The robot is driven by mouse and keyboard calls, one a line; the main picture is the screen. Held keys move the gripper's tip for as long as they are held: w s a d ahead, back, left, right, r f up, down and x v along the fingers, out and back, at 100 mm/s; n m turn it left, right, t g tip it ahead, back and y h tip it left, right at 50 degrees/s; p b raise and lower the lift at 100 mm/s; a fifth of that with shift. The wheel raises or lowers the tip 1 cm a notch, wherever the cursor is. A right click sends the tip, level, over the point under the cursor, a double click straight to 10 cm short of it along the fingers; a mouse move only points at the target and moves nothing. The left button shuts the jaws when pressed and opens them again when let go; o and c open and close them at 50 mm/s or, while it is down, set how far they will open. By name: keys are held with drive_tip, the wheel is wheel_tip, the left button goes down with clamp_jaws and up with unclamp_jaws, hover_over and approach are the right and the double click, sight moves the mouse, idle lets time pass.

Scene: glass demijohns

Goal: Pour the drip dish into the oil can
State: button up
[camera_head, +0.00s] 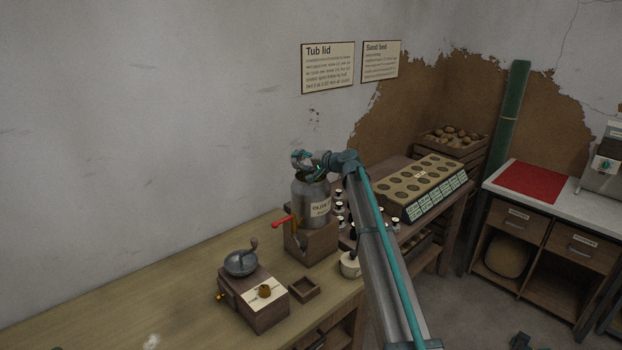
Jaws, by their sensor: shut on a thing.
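The oil can (311,203) is a grey metal can with a pale label. It stands upright on a wooden block stand, with a red tap low on its left side. My gripper (302,160) is directly over the can's mouth, reached from the right by my arm. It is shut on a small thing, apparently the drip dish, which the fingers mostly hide. The dish's tilt and contents are too small to tell.
A coffee grinder (254,296), a small square wooden tray (304,289) and a white pot (350,266) stand in front of the can. Small bottles (339,210) and a holed rack (425,186) are to its right. The wooden bench (140,305) is mostly clear at left.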

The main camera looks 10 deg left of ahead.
drive_tip(key=shift+y+b, duration=0.4)
drive_tip(key=shift+b, duration=0.2)
drive_tip(key=shift+s+d+f+m+t+y+b, duration=0.15)
drive_tip(key=shift+d+m+t+y+b, duration=0.5)
drive_tip(key=shift+b, duration=2.55)
drive_tip(key=shift+d+r+n+y+b, duration=0.3)
drive_tip(key=shift+d+b, duration=0.15)
drive_tip(key=shift+b, duration=0.4)
